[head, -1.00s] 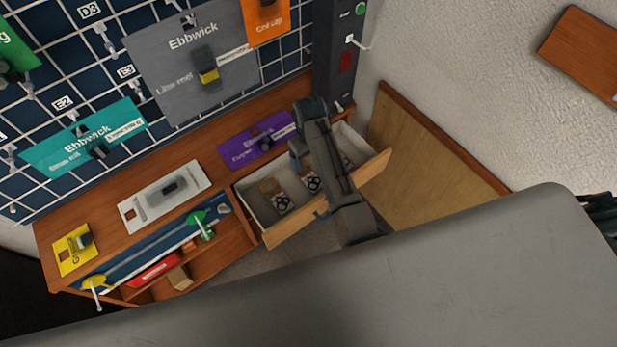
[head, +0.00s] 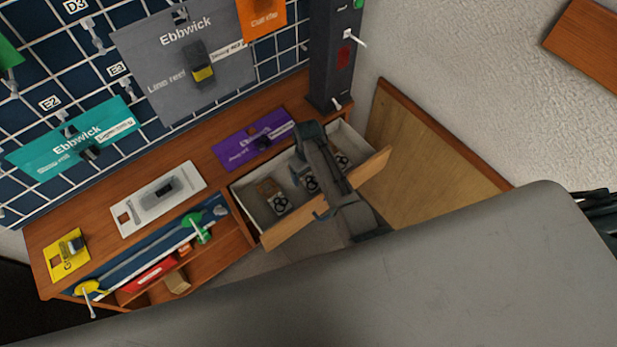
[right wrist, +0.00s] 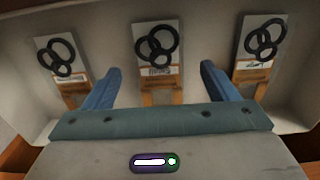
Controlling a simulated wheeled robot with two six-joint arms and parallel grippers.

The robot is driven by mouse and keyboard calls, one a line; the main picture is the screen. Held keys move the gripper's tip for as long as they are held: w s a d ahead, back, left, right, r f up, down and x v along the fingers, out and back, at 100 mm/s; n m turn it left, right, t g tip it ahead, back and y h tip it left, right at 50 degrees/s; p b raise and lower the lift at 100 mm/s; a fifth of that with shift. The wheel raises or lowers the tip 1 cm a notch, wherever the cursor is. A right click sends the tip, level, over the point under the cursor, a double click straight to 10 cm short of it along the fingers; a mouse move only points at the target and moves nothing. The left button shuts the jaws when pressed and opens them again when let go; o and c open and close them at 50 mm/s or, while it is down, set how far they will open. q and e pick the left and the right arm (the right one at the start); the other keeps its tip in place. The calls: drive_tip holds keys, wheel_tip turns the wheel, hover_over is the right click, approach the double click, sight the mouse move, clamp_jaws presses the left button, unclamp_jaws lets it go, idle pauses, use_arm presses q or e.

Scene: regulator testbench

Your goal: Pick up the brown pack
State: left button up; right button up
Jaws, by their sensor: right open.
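Three packs lie in a row in an open white-walled drawer, each with a brown part, a white card and black rings. In the head view they are the left pack (head: 271,196), the middle pack (head: 311,182) and the right pack (head: 341,159). The right wrist view shows the left (right wrist: 60,62), middle (right wrist: 157,50) and right (right wrist: 260,45) packs from above. My right gripper (right wrist: 160,72) is open and empty, its fingers either side of the middle pack's line; contact cannot be told. In the head view the right gripper (head: 306,172) hangs over the drawer. My left gripper is not in view.
The drawer's wooden front (head: 330,200) stands out from the bench (head: 215,150). A purple card (head: 252,138) lies on the bench beside it. A dark upright post (head: 333,60) stands behind. A small tan box (head: 177,282) sits on the lower shelf.

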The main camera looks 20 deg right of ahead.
sight(306, 176)
drive_tip(key=shift+f, duration=1.4)
drive_tip(key=c, duration=1.1)
drive_tip(key=shift+o, duration=0.2)
drive_tip(key=shift+r, duration=0.1)
